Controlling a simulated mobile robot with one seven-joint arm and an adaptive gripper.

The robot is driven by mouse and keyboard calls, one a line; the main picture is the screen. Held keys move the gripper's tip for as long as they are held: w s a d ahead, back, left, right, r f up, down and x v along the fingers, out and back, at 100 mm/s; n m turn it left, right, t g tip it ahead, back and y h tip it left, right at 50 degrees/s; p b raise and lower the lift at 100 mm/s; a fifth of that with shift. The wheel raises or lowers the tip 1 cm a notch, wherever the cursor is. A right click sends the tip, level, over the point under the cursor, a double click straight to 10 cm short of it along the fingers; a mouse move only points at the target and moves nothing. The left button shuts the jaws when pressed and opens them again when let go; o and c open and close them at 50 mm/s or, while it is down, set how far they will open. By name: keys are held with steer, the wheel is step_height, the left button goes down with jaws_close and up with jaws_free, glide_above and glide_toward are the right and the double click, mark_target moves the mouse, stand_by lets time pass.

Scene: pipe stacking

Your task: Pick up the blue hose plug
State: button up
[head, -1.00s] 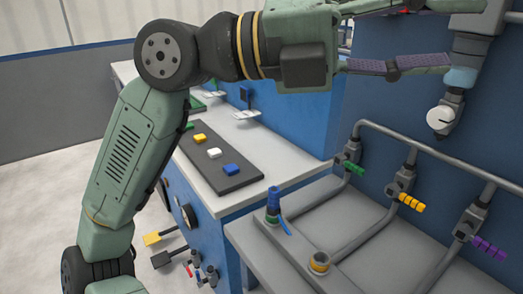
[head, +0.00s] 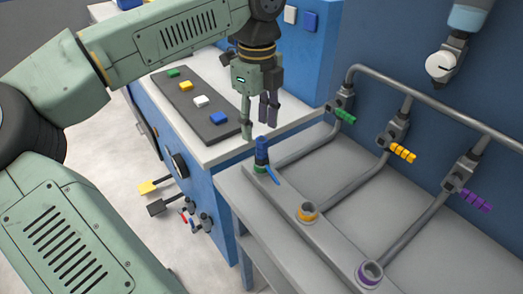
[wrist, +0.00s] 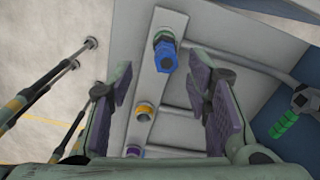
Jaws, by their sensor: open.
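The blue hose plug (head: 262,150) stands upright on the green-ringed port at the far end of the grey pipe rail (head: 290,198). It also shows from above in the wrist view (wrist: 165,58), beyond the fingertips and roughly between them sideways. A thin blue strip (head: 272,176) hangs down beside it. My gripper (head: 257,125) points downward, just above and behind the plug in the head view. Its two fingers are apart with nothing between them, as the wrist view (wrist: 165,85) also shows. I cannot tell the exact height gap.
Orange (head: 307,212) and purple (head: 370,273) ports sit nearer on the rail. Green (head: 345,116), yellow (head: 402,152) and purple (head: 476,201) valve handles stick out from pipes at right. A dark mat (head: 195,105) with coloured blocks lies on the left counter.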

mark_target(261, 139)
steer(key=shift+w+d+f+p, duration=0.15)
steer(key=shift+f+p, duration=0.2)
steer(key=shift+f, duration=0.6)
steer(key=shift+s+d+f+p, duration=0.1)
steer(key=shift+f+p, duration=0.25)
steer(key=shift+f, duration=0.65)
steer(key=shift+w+d+f+p, duration=0.15)
steer(key=shift+f+p, duration=0.2)
steer(key=shift+f, duration=0.6)
jaws_close()
